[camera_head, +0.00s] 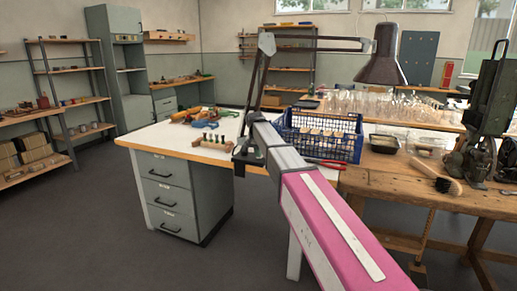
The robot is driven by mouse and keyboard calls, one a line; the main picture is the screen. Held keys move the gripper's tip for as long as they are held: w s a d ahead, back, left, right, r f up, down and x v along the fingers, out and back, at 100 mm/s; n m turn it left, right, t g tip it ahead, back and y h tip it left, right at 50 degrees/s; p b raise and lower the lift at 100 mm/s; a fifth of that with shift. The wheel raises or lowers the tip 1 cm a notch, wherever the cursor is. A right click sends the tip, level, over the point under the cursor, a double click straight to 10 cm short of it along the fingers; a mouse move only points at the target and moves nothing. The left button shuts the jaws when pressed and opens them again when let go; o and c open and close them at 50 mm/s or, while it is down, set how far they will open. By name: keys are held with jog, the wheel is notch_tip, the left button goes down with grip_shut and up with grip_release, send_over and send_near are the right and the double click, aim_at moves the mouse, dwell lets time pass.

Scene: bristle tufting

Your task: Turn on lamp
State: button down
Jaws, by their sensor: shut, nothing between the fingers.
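The lamp is a jointed desk lamp with a dark brown bell shade (383,62) hanging open side down at the upper right. No glow shows at its rim. Its thin dark upper arm runs left to an elbow, and its lower arm slants down to a dark base (246,157) at the front edge of the white-topped bench. My grey and pink arm reaches in from the lower right. My gripper (252,118), at the arm's far end, looks close to the lamp's lower arm, shut and empty. Its fingers are hard to make out; contact cannot be told. No switch can be made out.
A blue crate (357,151) stands right of my arm. Glassware (385,105), clear tubs (427,142) and a brush (436,176) are on the wooden bench (405,184). A dark green machine (490,100) stands far right. Small tools lie on the white bench (165,137). The left floor is clear.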

jog(key=shift+f, duration=0.1)
jog(key=shift+s+f, duration=0.1)
jog(key=shift+f, duration=0.2)
jog(key=shift+r, duration=0.1)
dwell(0.3)
jog(key=shift+r, duration=0.7)
jog(key=shift+r, duration=0.5)
jog(key=s+v, duration=0.2)
jog(key=v, duration=1)
jog(key=shift+a, duration=0.45)
jog(key=shift+r, duration=0.1)
